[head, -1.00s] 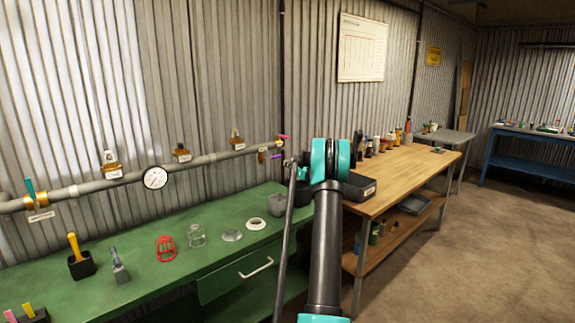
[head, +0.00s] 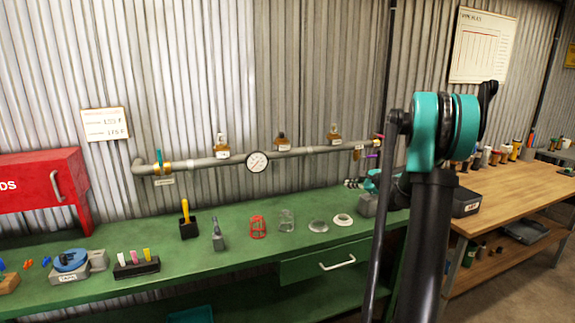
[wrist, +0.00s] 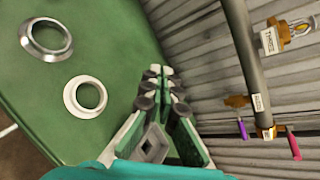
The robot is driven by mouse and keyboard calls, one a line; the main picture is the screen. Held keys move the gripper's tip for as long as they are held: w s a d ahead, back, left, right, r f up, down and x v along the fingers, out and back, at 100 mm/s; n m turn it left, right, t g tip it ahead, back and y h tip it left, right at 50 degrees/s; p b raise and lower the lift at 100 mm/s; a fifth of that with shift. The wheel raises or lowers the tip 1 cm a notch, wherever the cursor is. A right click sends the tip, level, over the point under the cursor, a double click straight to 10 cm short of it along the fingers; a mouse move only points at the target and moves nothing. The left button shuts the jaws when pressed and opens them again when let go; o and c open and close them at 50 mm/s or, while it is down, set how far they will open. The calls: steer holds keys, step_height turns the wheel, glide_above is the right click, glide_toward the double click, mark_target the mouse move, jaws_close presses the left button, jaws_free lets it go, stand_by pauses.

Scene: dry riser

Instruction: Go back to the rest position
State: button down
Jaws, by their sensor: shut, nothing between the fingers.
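My gripper (wrist: 160,78) is shut and empty in the wrist view, its fingertips close together. It hangs over the right part of the green bench (wrist: 115,25), beside the corrugated wall. In the head view my gripper (head: 350,183) shows small at the bench's right end, partly hidden by my own arm. Two pale rings lie left of it in the wrist view: a flanged ring (wrist: 48,38) and a white ring (wrist: 84,96). Neither touches the gripper.
A grey pipe (head: 200,162) with a gauge (head: 257,161) runs along the wall behind the bench. A red cage (head: 257,228), glass cup (head: 286,220) and red cabinet (head: 40,190) stand left. A wooden table (head: 510,195) stands right.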

steer(key=s+a+f+n+g+h, duration=0.1)
steer(key=s+a+f+n, duration=0.15)
steer(key=s, duration=0.45)
steer(key=s+a+f+n+g+h, duration=0.1)
steer(key=s+a+n+g, duration=0.1)
steer(key=s+a+n, duration=0.35)
steer(key=s+a+f+n+g, duration=0.1)
steer(key=s+f+n, duration=0.1)
steer(key=s, duration=0.6)
steer(key=s+f+n+g+h, duration=0.1)
steer(key=s+f+n, duration=0.2)
steer(key=s, duration=0.5)
steer(key=s+d+f+n+g+h, duration=0.1)
steer(key=s+f+n+h, duration=0.1)
steer(key=s, duration=0.7)
steer(key=s+f+n+h, duration=0.2)
steer(key=s+f+n, duration=0.2)
steer(key=s, duration=0.4)
steer(key=shift+s+d+f+n+g, duration=0.15)
steer(key=shift+d+f+n+g, duration=0.25)
steer(key=shift+n, duration=0.2)
steer(key=shift+r, duration=0.1)
